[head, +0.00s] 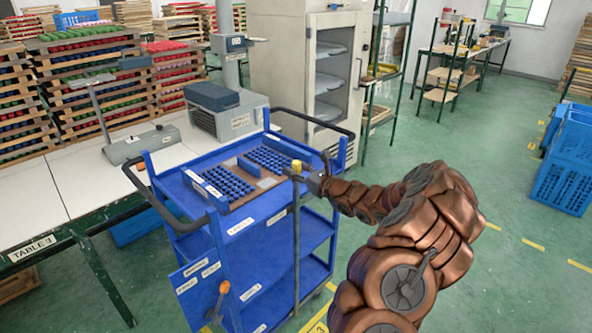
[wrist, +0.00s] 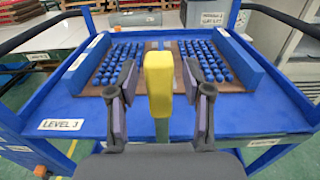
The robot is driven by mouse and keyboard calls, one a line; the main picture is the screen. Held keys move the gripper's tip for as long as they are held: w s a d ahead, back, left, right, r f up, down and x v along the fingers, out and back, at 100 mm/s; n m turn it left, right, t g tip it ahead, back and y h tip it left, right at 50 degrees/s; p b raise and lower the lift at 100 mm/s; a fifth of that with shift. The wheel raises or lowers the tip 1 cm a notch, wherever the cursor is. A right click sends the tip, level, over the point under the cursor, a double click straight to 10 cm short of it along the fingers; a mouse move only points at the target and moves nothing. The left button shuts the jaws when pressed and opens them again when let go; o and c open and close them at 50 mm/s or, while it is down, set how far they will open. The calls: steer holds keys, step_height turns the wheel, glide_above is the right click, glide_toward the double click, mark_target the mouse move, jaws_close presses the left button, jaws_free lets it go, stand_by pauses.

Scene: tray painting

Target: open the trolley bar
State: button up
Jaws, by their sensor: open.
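The blue trolley (head: 190,215) stands in the middle of the head view, beside the white table. An upright grey bar (head: 296,245) with a yellow top (head: 296,166) stands at its near right side. In the wrist view the yellow top (wrist: 158,72) is between the two fingers of my gripper (wrist: 160,90). The fingers are open, with gaps visible on both sides. In the head view my gripper (head: 306,178) is at the bar's upper end. The bar's lower part is mostly hidden in the wrist view.
The trolley's top shelf holds boards of small blue pieces (head: 228,186), with a label "LEVEL 3" (wrist: 61,124). The white table (head: 95,185) is at left, a cabinet (head: 280,60) behind.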

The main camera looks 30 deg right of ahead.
jaws_close()
stand_by(0.3)
steer(key=shift+d, duration=0.1)
